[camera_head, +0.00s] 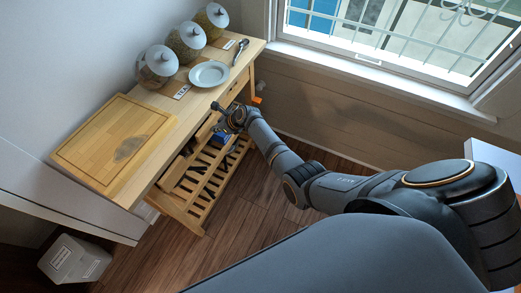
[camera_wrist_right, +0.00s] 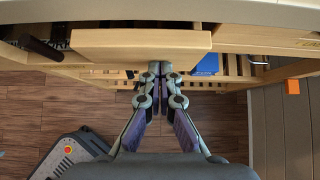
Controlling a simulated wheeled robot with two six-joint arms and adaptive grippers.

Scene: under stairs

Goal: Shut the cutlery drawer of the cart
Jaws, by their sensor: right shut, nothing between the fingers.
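The wooden cart (camera_head: 150,160) stands along the wall at the left in the head view. A pale wooden drawer front (camera_wrist_right: 140,40) juts from under the cart's top in the right wrist view. In the head view the drawers are mostly hidden by the cart's top and my arm. My right gripper (camera_head: 230,113) is at the cart's long side, below the top's edge. In the wrist view the gripper (camera_wrist_right: 160,70) is shut and empty, its tips at the drawer front's lower edge, right of its middle. I cannot tell whether they touch it. My left gripper is not in view.
A cutting board (camera_head: 112,145), several lidded jars (camera_head: 160,62), a white plate (camera_head: 209,74) and a spoon (camera_head: 240,50) are on the cart's top. A blue item (camera_wrist_right: 206,65) shows below it. A white bin (camera_head: 75,258) stands at lower left. The wooden floor (camera_head: 250,215) alongside is clear.

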